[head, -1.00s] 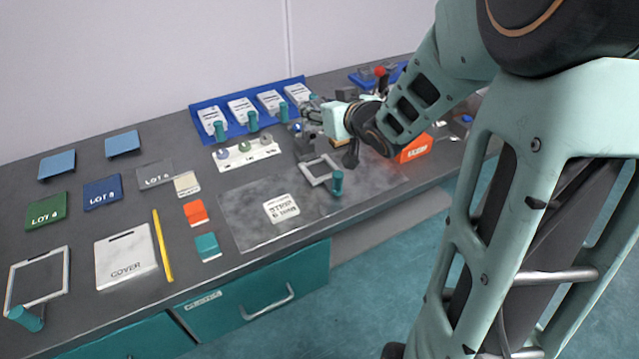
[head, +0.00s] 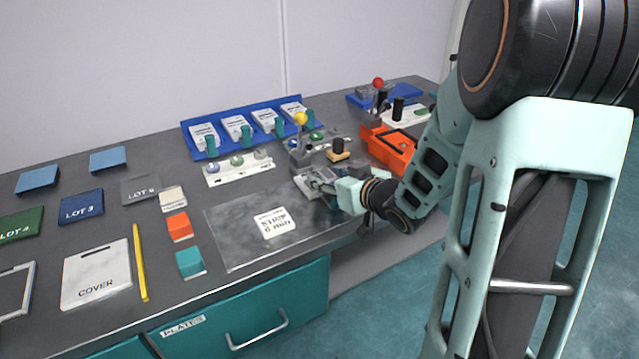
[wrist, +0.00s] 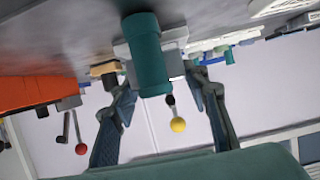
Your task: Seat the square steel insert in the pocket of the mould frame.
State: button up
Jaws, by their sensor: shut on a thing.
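The pale square mould frame (head: 299,187) lies at the right end of the grey mat, partly hidden by my gripper. My gripper (head: 318,184) is low over it in the head view. Grey metal shows behind the handle. I cannot make out the square steel insert clearly, nor whether it lies in the pocket.
A press-like unit with a yellow ball lever (head: 300,118) stands just behind. An orange box (head: 388,148) is to the right. A blue tray (head: 190,143) with handled plates is at the back. A white strip plate (head: 275,222) lies on the mat (head: 235,250).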

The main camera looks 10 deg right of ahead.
aim_at(321, 177)
jog(key=shift+f, duration=0.4)
jog(key=x, duration=0.4)
jog(key=shift+w+r+b, duration=0.1)
jog(key=shift+w+b, duration=0.05)
jog(key=shift+b, duration=0.25)
jog(key=o, duration=1.4)
jog(key=shift+o, duration=0.2)
jog(key=shift+s+d+r, duration=0.1)
jog(key=shift+s, duration=0.15)
jog(key=p+v, duration=0.2)
jog(key=v, duration=0.8)
jog(key=shift+s+r, duration=0.15)
jog(key=shift+r, duration=0.05)
jog(key=shift+s+d+r, duration=0.15)
jog(key=shift+s, duration=0.35)
